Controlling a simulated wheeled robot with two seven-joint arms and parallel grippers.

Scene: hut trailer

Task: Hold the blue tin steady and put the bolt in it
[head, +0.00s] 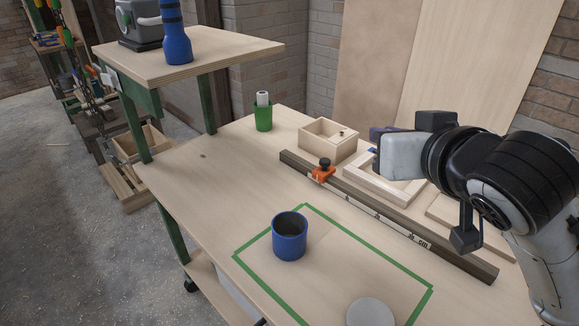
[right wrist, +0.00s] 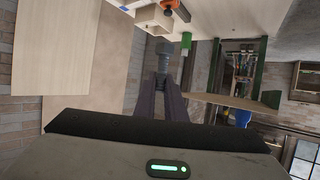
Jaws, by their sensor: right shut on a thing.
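The blue tin (head: 290,239) stands upright on the bench inside a green tape outline. Its mouth is open upward and its inside looks dark. My right gripper (head: 380,133) is raised above the far right of the bench, well apart from the tin. In the right wrist view its fingers (right wrist: 168,84) are shut on a grey bolt (right wrist: 163,48), which sticks out past the fingertips. I cannot make out the bolt in the head view. My left gripper is not in view.
A grey disc (head: 370,313) lies near the front of the taped area (head: 347,234). A long ruler bar (head: 395,222) with an orange clamp (head: 323,171) crosses behind. A wooden box (head: 328,140) and green cup (head: 263,116) stand at the back. A raised shelf (head: 225,50) is at left.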

